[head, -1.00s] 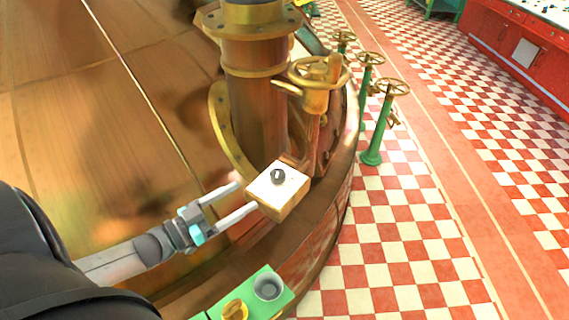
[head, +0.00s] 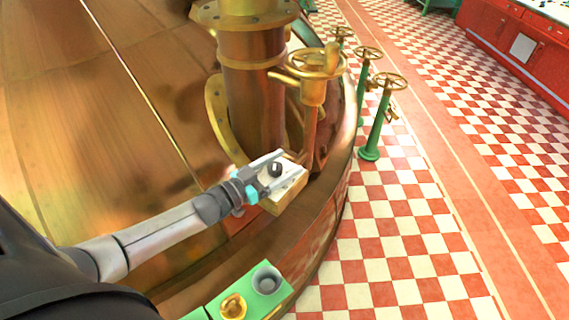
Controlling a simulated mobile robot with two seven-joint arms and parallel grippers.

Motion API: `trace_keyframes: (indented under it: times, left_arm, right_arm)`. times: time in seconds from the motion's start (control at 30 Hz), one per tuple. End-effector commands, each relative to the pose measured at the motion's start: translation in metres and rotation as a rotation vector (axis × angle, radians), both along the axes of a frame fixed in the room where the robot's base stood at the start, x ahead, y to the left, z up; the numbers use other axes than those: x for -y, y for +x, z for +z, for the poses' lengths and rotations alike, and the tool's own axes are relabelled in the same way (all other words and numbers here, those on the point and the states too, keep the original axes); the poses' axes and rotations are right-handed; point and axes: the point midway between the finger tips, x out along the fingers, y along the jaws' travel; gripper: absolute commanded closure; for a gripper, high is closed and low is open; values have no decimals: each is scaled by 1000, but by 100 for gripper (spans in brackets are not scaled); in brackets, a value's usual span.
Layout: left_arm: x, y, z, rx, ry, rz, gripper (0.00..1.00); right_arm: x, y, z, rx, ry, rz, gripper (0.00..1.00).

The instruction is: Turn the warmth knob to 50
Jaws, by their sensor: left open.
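The warmth knob (head: 275,169) is a small dark knob on the white top of a brass-sided box (head: 287,200) at the kettle's rim, in the head view. My left gripper (head: 284,168) is open above the box top, its two fingers on either side of the knob. I cannot tell whether the fingers touch it. The knob's scale marks are too small to read and partly covered by the fingers. My right gripper is not in view.
A brass handwheel (head: 317,63) and a thick copper pipe (head: 254,100) stand just behind the box. Green valve posts (head: 378,125) stand on the checkered floor at right.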

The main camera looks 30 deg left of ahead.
Motion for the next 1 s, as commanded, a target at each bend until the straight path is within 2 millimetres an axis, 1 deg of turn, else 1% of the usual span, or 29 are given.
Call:
trace_keyframes:
  times: [0.13,0.37,0.4,1.0]
  left_arm:
    - [2,5,0,0,0,0,24]
    - [2,5,0,0,0,-1,24]
    - [2,5,0,0,0,-1,25]
    - [2,5,0,0,0,-1,93]
  right_arm:
    - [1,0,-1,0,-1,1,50]
    - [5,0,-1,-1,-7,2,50]
    - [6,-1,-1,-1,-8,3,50]
    - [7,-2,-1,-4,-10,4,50]
